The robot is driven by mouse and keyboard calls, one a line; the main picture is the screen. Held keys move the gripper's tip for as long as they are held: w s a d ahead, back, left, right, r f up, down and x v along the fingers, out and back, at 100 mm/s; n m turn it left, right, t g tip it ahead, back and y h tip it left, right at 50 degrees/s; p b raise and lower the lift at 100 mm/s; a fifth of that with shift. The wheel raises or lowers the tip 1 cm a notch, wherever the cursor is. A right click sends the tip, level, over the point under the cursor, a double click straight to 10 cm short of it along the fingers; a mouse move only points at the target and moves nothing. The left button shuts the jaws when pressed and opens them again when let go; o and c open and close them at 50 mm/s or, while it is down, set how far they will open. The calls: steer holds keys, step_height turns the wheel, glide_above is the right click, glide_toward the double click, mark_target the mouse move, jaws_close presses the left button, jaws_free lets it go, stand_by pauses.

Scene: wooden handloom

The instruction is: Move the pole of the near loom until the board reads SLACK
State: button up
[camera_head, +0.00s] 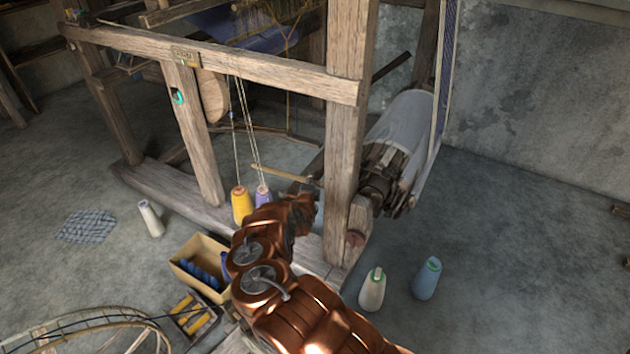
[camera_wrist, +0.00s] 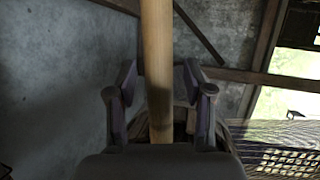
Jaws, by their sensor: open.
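The pole (camera_head: 285,173) is a thin, light wooden rod at the near loom, beside the thick upright post. In the wrist view the pole (camera_wrist: 156,60) runs up the middle of the picture, between the two fingers of my gripper (camera_wrist: 160,88). The fingers are apart, with a gap visible on each side of the pole. In the head view my gripper (camera_head: 302,208) is just below the pole's right part, and its fingers are hard to make out.
The loom's post (camera_head: 347,130) stands close to my gripper. Yellow (camera_head: 241,206) and purple (camera_head: 262,196) cones stand at the hanging cords. A box (camera_head: 186,262) is left of my arm.

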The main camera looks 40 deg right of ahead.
steer(key=shift+c, duration=0.5)
jaws_close()
